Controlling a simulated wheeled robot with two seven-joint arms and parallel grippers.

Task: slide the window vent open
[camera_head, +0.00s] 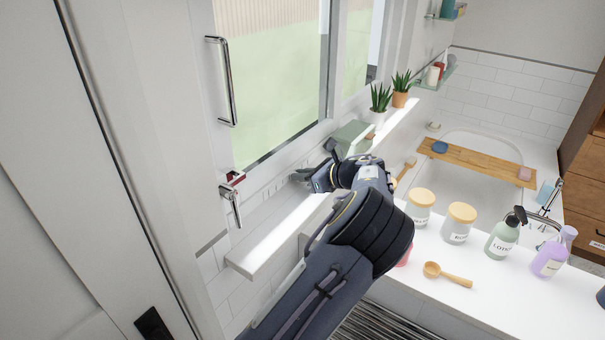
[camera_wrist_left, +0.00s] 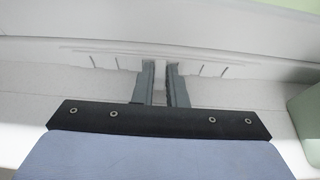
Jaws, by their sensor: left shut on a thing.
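The window vent (camera_head: 272,190) is a pale slotted strip on the lower window frame, above the sill; in the left wrist view its slots (camera_wrist_left: 213,69) show on both sides of my fingers. My left gripper (camera_head: 304,175) reaches over the sill to the vent. In the left wrist view its two grey fingers (camera_wrist_left: 160,82) are shut on a small pale tab at the vent, mostly hidden between them. The far part of the vent is hidden behind the gripper in the head view. My right gripper does not show.
A green box (camera_head: 350,136) stands on the sill (camera_head: 270,246) close beyond my gripper, with potted plants (camera_head: 379,104) farther along. A window handle (camera_head: 233,205) is at left. Jars (camera_head: 459,223), bottles and a wooden scoop (camera_head: 446,273) stand on the counter at right.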

